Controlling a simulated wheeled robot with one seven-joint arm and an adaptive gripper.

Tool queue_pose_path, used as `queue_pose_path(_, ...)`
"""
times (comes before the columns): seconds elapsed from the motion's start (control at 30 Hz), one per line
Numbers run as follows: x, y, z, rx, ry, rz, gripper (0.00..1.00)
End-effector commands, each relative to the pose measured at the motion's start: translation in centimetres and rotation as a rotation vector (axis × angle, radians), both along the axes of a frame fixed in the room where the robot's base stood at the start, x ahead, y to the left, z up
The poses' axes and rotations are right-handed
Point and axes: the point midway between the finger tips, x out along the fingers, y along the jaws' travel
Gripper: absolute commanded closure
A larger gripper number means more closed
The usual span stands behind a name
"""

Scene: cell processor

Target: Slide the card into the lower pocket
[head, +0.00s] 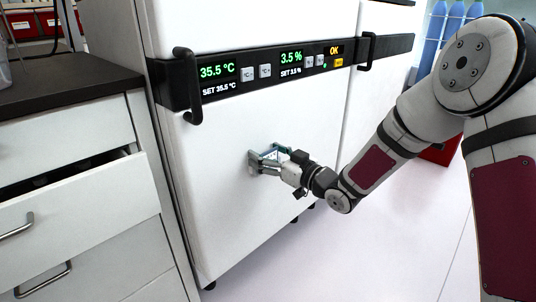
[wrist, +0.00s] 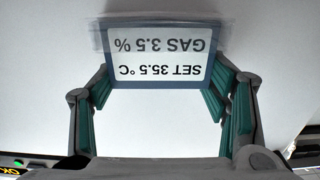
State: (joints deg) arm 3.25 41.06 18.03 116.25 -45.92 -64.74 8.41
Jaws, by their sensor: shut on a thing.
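The card (wrist: 160,68) is white with a dark blue-grey border. It reads "SET 35.5 °C" and "GAS 3.5 %", upside down in the wrist view. My gripper (wrist: 163,82) is shut on the card, with a green-padded finger at each side edge. A clear pocket (wrist: 98,38) on the white door overlaps the card's far part in the wrist view; whether the card is inside it or just in front, I cannot tell. In the head view, my gripper (head: 272,158) is close to the door front, at the pocket (head: 254,167). The card is small and partly hidden there.
The white incubator door (head: 240,220) carries a black control panel (head: 270,66) showing 35.5 °C and 3.5 %. Black handles (head: 188,85) stick out above. A cabinet with an open drawer (head: 75,205) stands at left.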

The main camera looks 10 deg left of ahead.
Motion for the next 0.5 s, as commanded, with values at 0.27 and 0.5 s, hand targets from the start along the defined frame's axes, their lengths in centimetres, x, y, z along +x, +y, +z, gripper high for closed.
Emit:
queue_pose_path(0.27, -0.02, -0.01, -0.1, -0.002, 0.003, 0.0, 0.08)
queue_pose_path(0.5, -0.07, -0.09, -0.07, -0.002, 0.002, 0.0, 0.08)
